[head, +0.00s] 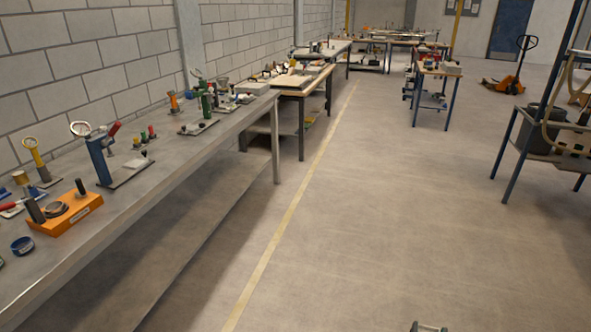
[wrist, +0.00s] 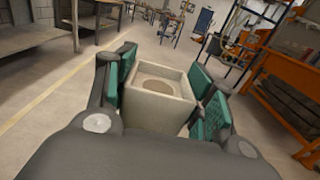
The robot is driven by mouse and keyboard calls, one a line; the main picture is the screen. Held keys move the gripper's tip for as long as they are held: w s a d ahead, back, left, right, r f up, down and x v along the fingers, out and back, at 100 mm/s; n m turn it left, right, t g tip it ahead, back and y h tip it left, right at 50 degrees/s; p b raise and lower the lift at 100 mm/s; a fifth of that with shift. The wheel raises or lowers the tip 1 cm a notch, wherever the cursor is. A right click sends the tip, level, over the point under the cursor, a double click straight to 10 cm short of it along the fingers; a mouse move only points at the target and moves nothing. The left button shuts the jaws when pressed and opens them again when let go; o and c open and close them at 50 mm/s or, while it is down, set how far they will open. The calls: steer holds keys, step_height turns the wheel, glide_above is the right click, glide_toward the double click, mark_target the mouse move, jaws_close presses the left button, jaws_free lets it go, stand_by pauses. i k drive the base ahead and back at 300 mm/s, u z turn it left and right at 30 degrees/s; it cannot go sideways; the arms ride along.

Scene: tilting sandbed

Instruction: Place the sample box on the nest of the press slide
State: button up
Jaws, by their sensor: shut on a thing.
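The sample box (wrist: 152,110) is a beige, open-topped square box with a round recess inside, seen in the wrist view. My gripper (wrist: 163,72) is shut on it, with green pads against its left and right sides. The box is held in the air, above the floor. In the head view, a blue upright press (head: 98,160) with a grey base plate (head: 130,174) stands on the long bench at the left. A green press-like device (head: 207,104) stands farther along. I cannot tell which plate is the press slide, and its nest is too small to make out.
The long grey bench (head: 170,160) runs along the block wall. An orange fixture (head: 68,215) and a blue round part (head: 22,245) sit near its front end. Blue-legged racks stand at the right, and orange shelving (wrist: 285,110) shows in the wrist view.

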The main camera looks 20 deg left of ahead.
mark_target(135, 164)
steer(key=u, duration=0.65)
steer(key=i, duration=1)
steer(key=u, duration=0.9)
steer(key=i, duration=0.25)
steer(key=u, duration=0.25)
